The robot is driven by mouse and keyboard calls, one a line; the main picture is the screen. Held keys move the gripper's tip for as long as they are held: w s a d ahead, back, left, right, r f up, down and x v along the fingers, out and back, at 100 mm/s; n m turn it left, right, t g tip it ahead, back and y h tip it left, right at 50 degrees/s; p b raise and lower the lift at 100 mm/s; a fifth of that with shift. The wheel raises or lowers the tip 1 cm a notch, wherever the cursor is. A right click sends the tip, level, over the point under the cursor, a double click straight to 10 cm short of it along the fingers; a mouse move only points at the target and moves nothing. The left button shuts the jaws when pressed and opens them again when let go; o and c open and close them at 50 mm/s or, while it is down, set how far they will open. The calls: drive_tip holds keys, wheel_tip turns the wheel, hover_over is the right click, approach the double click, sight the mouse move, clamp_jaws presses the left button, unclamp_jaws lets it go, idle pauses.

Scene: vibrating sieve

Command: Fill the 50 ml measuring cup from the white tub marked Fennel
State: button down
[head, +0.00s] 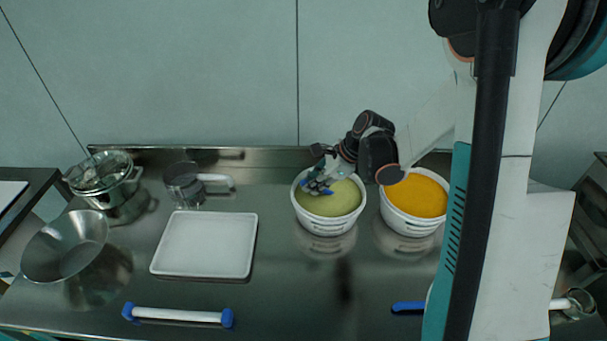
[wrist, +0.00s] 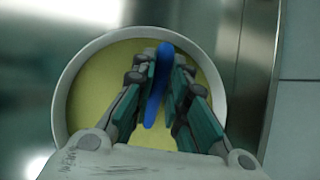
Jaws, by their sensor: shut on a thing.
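A white tub (head: 327,224) of yellow-green powder stands right of centre on the steel table; no marking on it is readable. It also shows in the wrist view (wrist: 62,95), with the powder surface inside its round rim. My gripper (head: 322,184) is over this tub, close to the powder. In the wrist view my gripper (wrist: 163,85) is shut on a thin blue handle (wrist: 157,88). The handle stands out between the fingers, above the powder. The cup part of the held thing is not visible, and I cannot tell whether it touches the powder.
A white tub of orange powder (head: 411,225) stands close on the right. The front middle is clear.

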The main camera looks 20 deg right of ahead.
sight(301, 182)
drive_tip(key=shift+a+r+p, duration=0.15)
drive_tip(key=shift+p, duration=0.15)
drive_tip(key=a+h+p, duration=0.1)
drive_tip(key=r+g+h+p, duration=0.1)
drive_tip(key=p, duration=0.1)
drive_tip(key=shift+w+a+r+g+h+p, duration=0.15)
drive_tip(key=shift+w+a+g+h+p, duration=0.15)
drive_tip(key=shift+w+a, duration=0.1)
drive_tip(key=shift+w+a+r+n+g+h+p, duration=0.15)
drive_tip(key=shift+a+r+g+h+p, duration=0.15)
drive_tip(key=shift+r+h, duration=0.35)
drive_tip(key=shift+w+a+r+n+g+h+p, duration=0.15)
drive_tip(key=shift+a+r+h+p, duration=0.25)
drive_tip(key=shift+h, duration=0.45)
drive_tip(key=shift+s+d, duration=0.1)
drive_tip(key=shift+d, duration=0.05)
drive_tip(key=shift+r, duration=0.15)
